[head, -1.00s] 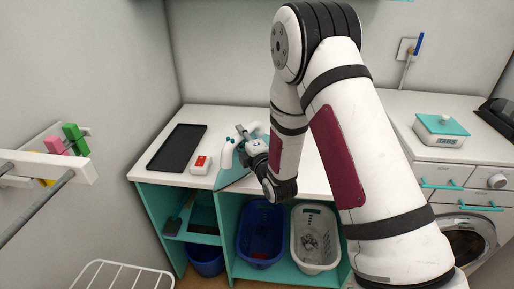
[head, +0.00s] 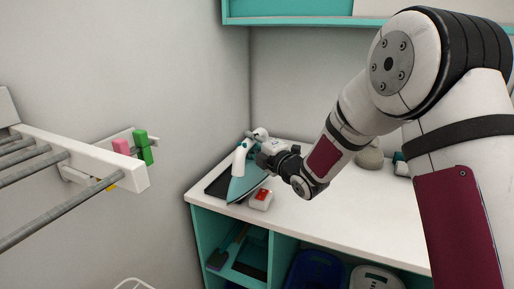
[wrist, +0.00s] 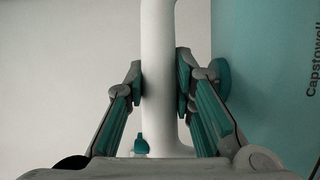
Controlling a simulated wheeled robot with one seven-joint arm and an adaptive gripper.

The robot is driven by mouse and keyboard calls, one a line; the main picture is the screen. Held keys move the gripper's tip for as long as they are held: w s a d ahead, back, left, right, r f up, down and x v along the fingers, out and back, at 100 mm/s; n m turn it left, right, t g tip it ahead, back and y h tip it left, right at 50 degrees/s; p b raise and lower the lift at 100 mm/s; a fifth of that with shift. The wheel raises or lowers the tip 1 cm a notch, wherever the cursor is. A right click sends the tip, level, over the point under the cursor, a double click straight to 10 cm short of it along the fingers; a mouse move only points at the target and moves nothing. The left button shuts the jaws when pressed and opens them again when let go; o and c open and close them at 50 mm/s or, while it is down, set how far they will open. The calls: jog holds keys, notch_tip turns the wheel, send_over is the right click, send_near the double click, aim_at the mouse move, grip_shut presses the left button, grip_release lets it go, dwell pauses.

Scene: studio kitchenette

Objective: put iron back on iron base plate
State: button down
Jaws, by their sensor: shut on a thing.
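The iron (head: 247,184) is teal and white, with its pointed tip toward the front of the counter in the head view. My gripper (head: 262,157) is shut on its white handle. In the wrist view the handle (wrist: 157,75) stands between the two fingers of my gripper (wrist: 160,90), with pads against both sides. The dark iron base plate (head: 217,187) lies at the counter's left end. The iron overlaps it in the head view and hides much of it. I cannot tell whether the iron touches the plate.
A small red and white box (head: 260,200) stands close to the right of the iron's tip. The white counter (head: 330,220) is clear to the right, with a grey rounded object (head: 369,156) farther back. A drying rack (head: 110,165) juts out at left.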

jog(key=shift+w+a+f+b, duration=0.65)
jog(key=shift+w+a+b, duration=0.95)
jog(key=shift+w, duration=2.6)
jog(key=shift+w+a+f+b, duration=0.65)
jog(key=shift+w+b, duration=1.75)
jog(key=shift+w, duration=1.75)
jog(key=shift+a+f+b, duration=0.1)
jog(key=shift+f+b, duration=1.8)
jog(key=shift+f, duration=0.7)
